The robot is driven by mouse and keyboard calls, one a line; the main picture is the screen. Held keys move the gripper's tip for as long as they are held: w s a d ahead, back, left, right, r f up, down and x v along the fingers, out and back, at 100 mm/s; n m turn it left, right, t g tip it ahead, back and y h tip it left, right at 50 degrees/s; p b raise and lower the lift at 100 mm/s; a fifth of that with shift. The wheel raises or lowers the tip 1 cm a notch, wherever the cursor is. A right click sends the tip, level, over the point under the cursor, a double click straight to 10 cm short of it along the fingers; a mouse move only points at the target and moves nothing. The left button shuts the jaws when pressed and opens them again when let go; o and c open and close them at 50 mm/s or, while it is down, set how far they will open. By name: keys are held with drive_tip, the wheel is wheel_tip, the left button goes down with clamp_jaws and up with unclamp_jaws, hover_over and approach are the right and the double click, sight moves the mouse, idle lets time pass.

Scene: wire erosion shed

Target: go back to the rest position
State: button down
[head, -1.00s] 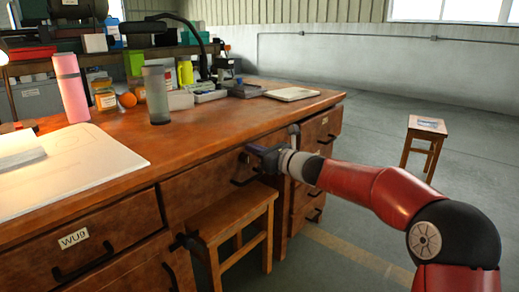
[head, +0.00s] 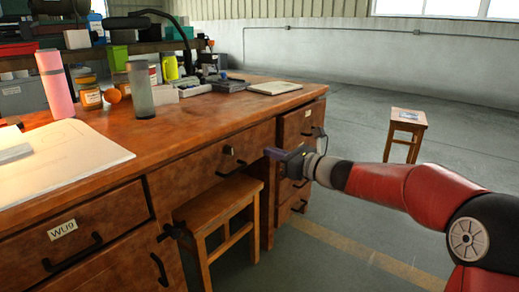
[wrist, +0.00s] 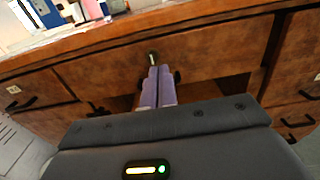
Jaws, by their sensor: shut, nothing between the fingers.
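My gripper (head: 276,153) is in front of the wooden desk (head: 200,140), near its middle drawer, with free air around it. In the wrist view my gripper (wrist: 158,72) shows its two purple fingers pressed together with nothing between them. They point toward the middle drawer (wrist: 215,58), below the desk's top edge. A small fitting, perhaps a lock (wrist: 152,57), appears just beyond the fingertips. My red arm reaches in from the right of the head view.
A wooden stool (head: 215,205) stands partly under the desk. Another stool (head: 407,117) stands on open floor at right. Drawer handles (head: 73,252) stick out at left. The desktop holds a pink cylinder (head: 55,85), a grey tumbler (head: 141,90) and jars.

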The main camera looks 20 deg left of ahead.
drive_tip(key=s+d+n+g+h+p, duration=0.2)
drive_tip(key=s+d+n+h, duration=0.3)
drive_tip(key=s, duration=0.4)
drive_tip(key=s+d+n+g+h+p, duration=0.1)
drive_tip(key=s+d+n+h+p, duration=0.15)
drive_tip(key=s+n, duration=0.5)
drive_tip(key=s+d+f+n+t+h+p, duration=0.1)
drive_tip(key=s+d+n+h, duration=0.8)
drive_tip(key=s+d, duration=1)
drive_tip(key=d+f+n+p, duration=0.1)
drive_tip(key=d+p, duration=0.1)
drive_tip(key=d, duration=0.2)
drive_tip(key=shift+d+f+t, duration=0.2)
drive_tip(key=shift+f+t, duration=0.15)
drive_tip(key=shift+t, duration=0.05)
drive_tip(key=shift+s, duration=0.1)
